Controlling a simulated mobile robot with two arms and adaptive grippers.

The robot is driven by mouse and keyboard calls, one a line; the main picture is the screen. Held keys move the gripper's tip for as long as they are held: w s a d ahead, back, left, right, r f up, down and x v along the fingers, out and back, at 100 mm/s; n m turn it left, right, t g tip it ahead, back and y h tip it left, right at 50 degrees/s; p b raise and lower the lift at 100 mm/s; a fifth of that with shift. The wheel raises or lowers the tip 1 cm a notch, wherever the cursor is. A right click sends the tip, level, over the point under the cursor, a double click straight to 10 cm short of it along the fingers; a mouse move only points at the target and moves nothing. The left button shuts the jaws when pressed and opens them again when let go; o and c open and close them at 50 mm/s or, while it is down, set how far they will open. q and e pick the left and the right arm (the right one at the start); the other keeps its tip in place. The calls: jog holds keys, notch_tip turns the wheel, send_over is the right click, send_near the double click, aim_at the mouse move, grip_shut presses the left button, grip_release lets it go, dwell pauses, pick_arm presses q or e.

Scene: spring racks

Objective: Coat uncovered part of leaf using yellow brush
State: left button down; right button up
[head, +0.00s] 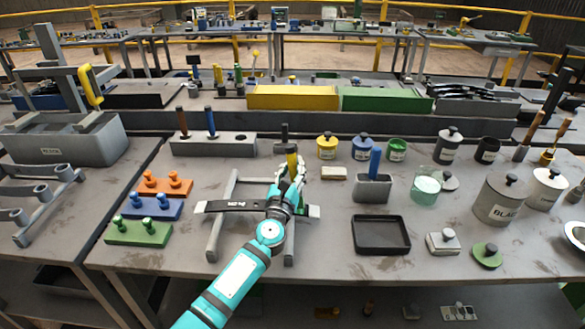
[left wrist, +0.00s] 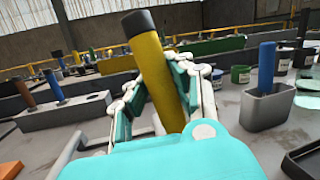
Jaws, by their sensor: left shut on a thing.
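My left gripper (head: 293,180) is shut on the yellow brush (head: 291,158), over the leaf stand. In the left wrist view the yellow brush (left wrist: 158,80) stands slightly tilted between the fingers, its dark end up. Its lower end is hidden behind the gripper. The leaf (head: 235,206), a dark flat bar with pale markings, lies across a grey two-rail stand (head: 217,240). My gripper and arm cover its right-middle part, so I cannot tell whether the brush touches it or which part is uncoated. My right gripper is not in view.
Behind stands a grey holder block (head: 225,147) with two upright brushes. To the right are small paint pots (head: 327,146), a grey cup (head: 372,190) with a blue handle, and a black tray (head: 381,235). Orange, blue and green peg blocks (head: 138,232) lie left.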

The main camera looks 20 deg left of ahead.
pick_arm(q)
jog(key=shift+w+d+r+p, duration=0.1)
jog(key=shift+d+r+p, duration=0.05)
jog(key=shift+r+p, duration=0.8)
jog(key=shift+s+d+r+p, duration=0.1)
jog(key=shift+d+r+p, duration=0.1)
jog(key=shift+r+p, duration=0.65)
jog(key=shift+w+d+r+p, duration=0.15)
jog(key=shift+r+p, duration=0.55)
jog(key=shift+r, duration=0.45)
jog(key=r+p, duration=0.2)
jog(key=r, duration=0.1)
jog(key=shift+d+p, duration=0.2)
jog(key=shift+p, duration=0.2)
